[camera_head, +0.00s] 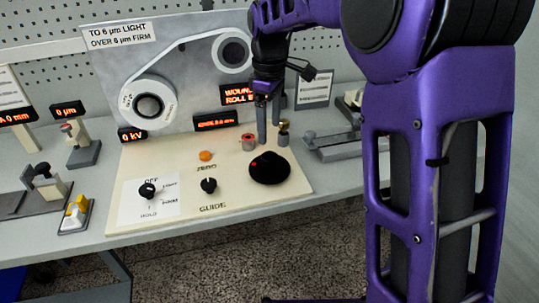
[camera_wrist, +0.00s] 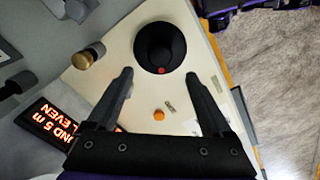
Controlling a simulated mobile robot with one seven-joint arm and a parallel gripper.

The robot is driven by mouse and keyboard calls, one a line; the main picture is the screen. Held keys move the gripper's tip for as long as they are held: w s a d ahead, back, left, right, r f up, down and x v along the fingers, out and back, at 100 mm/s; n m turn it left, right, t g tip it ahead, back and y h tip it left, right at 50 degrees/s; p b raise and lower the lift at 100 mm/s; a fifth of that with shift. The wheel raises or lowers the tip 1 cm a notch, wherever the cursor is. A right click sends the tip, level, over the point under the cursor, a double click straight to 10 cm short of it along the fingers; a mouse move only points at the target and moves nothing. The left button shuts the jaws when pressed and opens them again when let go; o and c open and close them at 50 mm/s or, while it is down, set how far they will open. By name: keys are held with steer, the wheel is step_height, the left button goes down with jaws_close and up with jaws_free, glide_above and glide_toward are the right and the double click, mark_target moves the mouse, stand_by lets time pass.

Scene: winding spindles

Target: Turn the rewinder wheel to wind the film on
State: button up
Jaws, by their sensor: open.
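The rewinder wheel (camera_head: 270,167) looks to be the black disc with a raised hub and a red dot, at the right of the cream base board. It also shows at the top centre of the wrist view (camera_wrist: 158,47). My gripper (camera_head: 268,130) points down above and just behind the wheel, with its fingers apart. In the wrist view my gripper (camera_wrist: 158,75) is open and empty, and the wheel lies beyond the fingertips, apart from them. A pale film strip (camera_head: 184,44) runs on the upright grey panel between a large lower-left reel (camera_head: 165,98) and a smaller upper-right reel (camera_head: 232,54).
A lit display (camera_wrist: 58,122), partly reading "5 m", stands near my gripper.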

mark_target(269, 156)
step_height(269, 156, down, 8)
steer(key=shift+f+b, duration=0.2)
steer(key=shift+b, duration=0.45)
jaws_close()
steer(key=shift+m, duration=0.3)
steer(key=m+p, duration=0.2)
steer(key=m, duration=0.1)
steer(key=shift+r+m, duration=0.15)
steer(key=shift+m, duration=0.25)
steer(key=m+p, duration=0.2)
steer(key=m, duration=0.2)
steer(key=shift+m, duration=0.3)
steer(key=m+p, duration=0.1)
steer(key=m, duration=0.3)
steer(key=m+p, duration=0.1)
steer(key=m, duration=0.3)
steer(key=shift+m+p, duration=0.3)
steer(key=shift+p, duration=0.05)
